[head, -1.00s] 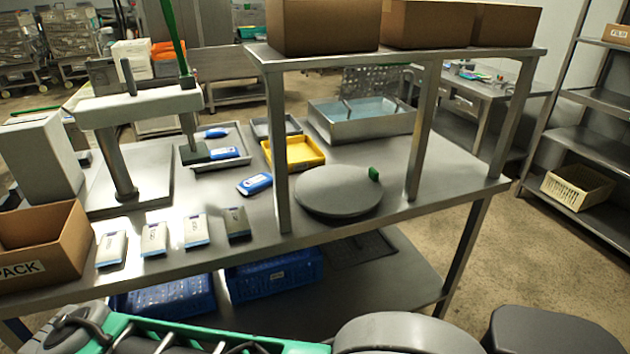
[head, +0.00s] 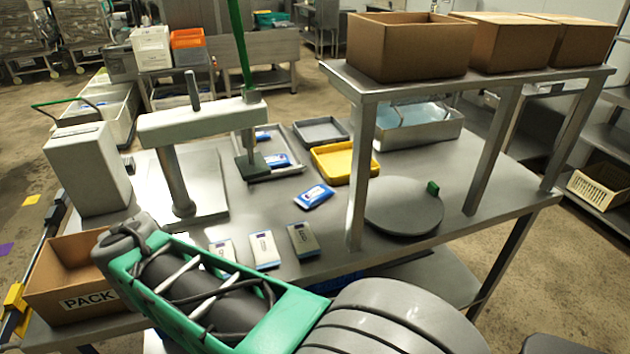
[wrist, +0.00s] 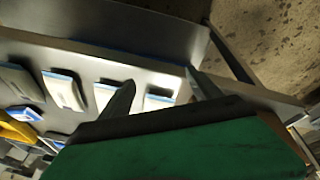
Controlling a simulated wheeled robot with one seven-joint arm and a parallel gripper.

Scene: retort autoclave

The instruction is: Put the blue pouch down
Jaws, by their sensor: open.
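A blue pouch (head: 314,196) lies flat on the steel table in the head view, in front of the yellow tray. More blue pouches (head: 277,160) lie in the grey tray beyond it. In the wrist view a blue-and-white pouch (wrist: 28,114) shows at the left edge. My gripper (wrist: 164,88) is open, its two dark fingers apart. A pale pouch (wrist: 158,98) shows between the fingers; I cannot tell how far below them it is. No blue pouch shows held. The gripper is not visible in the head view, where my arm covers the front left.
Pale pouches (head: 264,250) lie in a row near the table's front edge. A PACK box (head: 80,296) stands at left, a press-like stand (head: 180,180) behind it. A yellow tray (head: 346,178), a round grey plate (head: 403,212) and shelf posts (head: 360,180) are to the right.

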